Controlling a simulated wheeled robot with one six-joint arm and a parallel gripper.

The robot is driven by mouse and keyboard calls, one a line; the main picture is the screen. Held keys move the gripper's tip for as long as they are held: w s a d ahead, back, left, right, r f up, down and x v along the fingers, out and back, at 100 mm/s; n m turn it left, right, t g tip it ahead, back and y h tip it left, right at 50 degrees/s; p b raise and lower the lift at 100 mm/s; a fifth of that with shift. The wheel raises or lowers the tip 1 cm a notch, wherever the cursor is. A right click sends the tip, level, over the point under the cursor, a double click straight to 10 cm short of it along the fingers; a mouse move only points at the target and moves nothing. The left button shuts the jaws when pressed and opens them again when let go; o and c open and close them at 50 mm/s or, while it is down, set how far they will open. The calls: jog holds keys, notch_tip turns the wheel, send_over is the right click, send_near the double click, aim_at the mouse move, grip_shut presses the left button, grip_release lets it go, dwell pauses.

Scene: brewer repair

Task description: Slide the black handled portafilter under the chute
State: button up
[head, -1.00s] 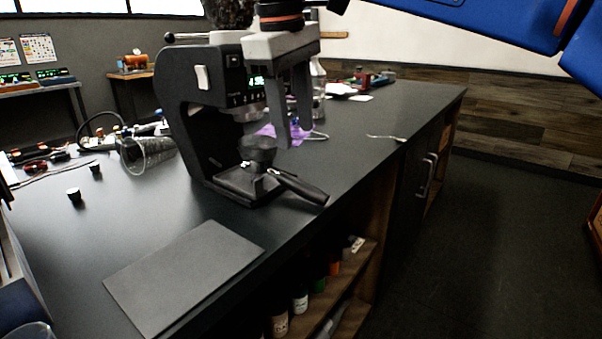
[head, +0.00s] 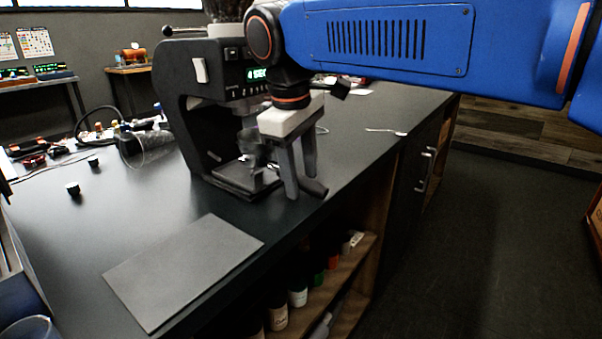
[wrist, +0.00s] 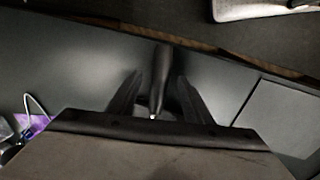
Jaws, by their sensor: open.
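The black handled portafilter sits low on the base tray of the black grinder (head: 205,85), and its handle (head: 316,187) points towards the counter's front edge. A dark cup-shaped part (head: 250,142) stands over its head, below the grinder's chute area (head: 245,108). The chute's opening is too dark to make out. My gripper (head: 301,187) is open and points down over the handle. In the wrist view the handle (wrist: 162,65) lies between the two spread fingers, with gaps on both sides. The portafilter's head is partly hidden by my gripper.
A grey mat (head: 185,270) lies on the counter at front left. A clear beaker (head: 148,150) and small black knobs (head: 73,188) are behind it. A spoon (head: 386,131) lies to the right. Open shelves with bottles (head: 298,296) are below the counter edge.

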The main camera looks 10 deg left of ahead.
jog(key=shift+c, duration=0.4)
grip_shut()
jog(key=shift+w+a, duration=0.3)
jog(key=shift+a, duration=0.4)
jog(key=shift+w+a, duration=0.3)
jog(key=shift+a, duration=0.4)
jog(key=shift+o, duration=0.4)
grip_release()
jog(key=shift+r, duration=0.1)
jog(key=s+a+r, duration=0.1)
jog(key=s+r, duration=0.2)
jog(key=r, duration=1.4)
